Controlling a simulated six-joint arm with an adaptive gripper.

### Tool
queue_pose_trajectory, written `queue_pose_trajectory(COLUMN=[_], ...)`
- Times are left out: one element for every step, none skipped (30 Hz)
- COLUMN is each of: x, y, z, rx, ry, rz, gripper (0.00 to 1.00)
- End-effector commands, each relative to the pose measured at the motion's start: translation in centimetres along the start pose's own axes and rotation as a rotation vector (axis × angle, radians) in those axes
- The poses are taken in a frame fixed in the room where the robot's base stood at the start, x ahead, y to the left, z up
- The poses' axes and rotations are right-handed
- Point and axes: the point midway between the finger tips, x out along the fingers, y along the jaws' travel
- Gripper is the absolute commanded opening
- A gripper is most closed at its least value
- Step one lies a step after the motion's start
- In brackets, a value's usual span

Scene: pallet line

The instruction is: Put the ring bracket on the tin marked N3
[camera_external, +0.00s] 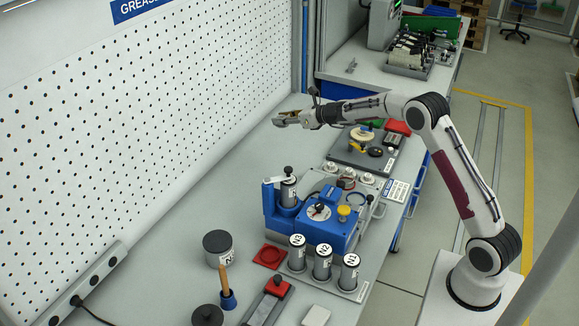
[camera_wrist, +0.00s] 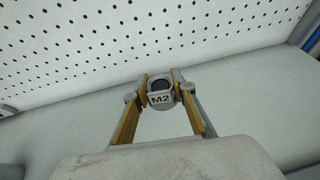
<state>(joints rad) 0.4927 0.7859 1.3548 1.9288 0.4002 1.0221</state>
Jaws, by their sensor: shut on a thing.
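My gripper (camera_external: 292,118) is stretched out near the pegboard, above the far part of the bench.
A blue machine (camera_external: 315,215) stands mid-bench, with several labelled cylinders (camera_external: 323,262) before it. The bench beside the pegboard (camera_external: 180,200) is clear.

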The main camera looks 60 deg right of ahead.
Motion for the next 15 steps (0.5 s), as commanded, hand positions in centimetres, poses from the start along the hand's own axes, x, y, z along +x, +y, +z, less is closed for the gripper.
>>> queue_pose_trajectory(x=[-0.4, -0.6, -0.8, -0.9, -1.1, -1.3, -1.4, -1.6, -1.8, -1.9, -1.9, -2.1, -2.2, -2.3, -2.4], y=[0.0, 0.0, 0.0, 0.0, 0.0, 0.0, 0.0, 0.0, 0.0, 0.0, 0.0, 0.0, 0.0, 0.0, 0.0], z=[0.9, 1.4, 1.9, 2.3, 2.7, 3.2, 3.6, 4.0, 4.3, 4.5, 4.7, 5.0, 5.3, 5.5, 5.9], rx=[-0.002, -0.003, -0.003, -0.002, -0.002, -0.003, -0.003, -0.002, -0.001, -0.002, -0.001, -0.002, -0.001, -0.002, -0.001], ry=[-0.003, -0.003, -0.003, -0.003, -0.003, -0.003, -0.003, -0.003, -0.002, -0.001, -0.002, -0.002, -0.002, -0.002, -0.002], rz=[0.0, -0.001, -0.001, 0.0, 0.0, 0.0, 0.0, -0.001, -0.002, -0.001, -0.001, 0.0, 0.0, 0.0, 0.0], gripper=[0.01, 0.01, 0.01, 0.01, 0.01, 0.01, 0.01, 0.01, 0.01, 0.01, 0.01, 0.01, 0.01, 0.01, 0.01])
